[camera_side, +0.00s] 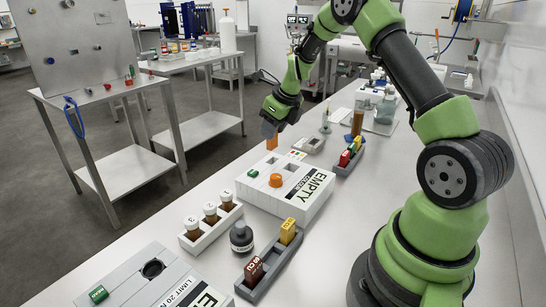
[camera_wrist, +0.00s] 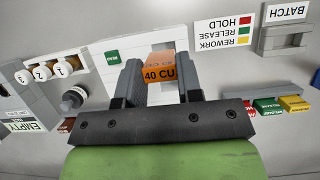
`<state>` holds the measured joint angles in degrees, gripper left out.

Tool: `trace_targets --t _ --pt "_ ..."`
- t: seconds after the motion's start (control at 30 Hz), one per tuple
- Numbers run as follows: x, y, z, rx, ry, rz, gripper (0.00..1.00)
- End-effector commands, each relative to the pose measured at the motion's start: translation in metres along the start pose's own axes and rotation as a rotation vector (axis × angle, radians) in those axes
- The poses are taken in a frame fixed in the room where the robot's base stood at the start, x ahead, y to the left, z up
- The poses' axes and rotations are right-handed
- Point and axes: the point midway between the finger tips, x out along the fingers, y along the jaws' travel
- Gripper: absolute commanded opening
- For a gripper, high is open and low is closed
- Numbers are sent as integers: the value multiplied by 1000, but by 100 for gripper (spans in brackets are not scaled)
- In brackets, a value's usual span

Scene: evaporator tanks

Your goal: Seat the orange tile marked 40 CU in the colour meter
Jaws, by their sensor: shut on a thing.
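The orange tile marked 40 CU (camera_wrist: 158,72) is between the two fingers of my gripper (camera_wrist: 159,82), its lettering facing the wrist camera. In the side view the tile (camera_side: 271,143) hangs upright below my gripper (camera_side: 270,131), which is shut on it. In the wrist view the meter (camera_wrist: 130,48) lies behind the tile and is partly hidden.
A vial rack (camera_side: 218,235), a dark bottle (camera_side: 241,237) and a grey tile rack (camera_side: 268,281) stand in front of the meter. Another rack with coloured tiles (camera_side: 350,153) is behind it at right. A second white instrument (camera_side: 130,278) is at front left.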

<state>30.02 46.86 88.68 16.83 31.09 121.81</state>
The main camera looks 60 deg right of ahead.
Motion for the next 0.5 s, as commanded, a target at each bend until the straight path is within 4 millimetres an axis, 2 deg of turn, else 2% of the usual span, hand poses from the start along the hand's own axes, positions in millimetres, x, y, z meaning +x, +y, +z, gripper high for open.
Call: trace_targets --t 0.1,0.4,0.5 --pt "18 0 -8 0 4 2 11" --pt "53 1 -22 -1 3 3 11" --pt "58 0 -25 -2 1 0 11"
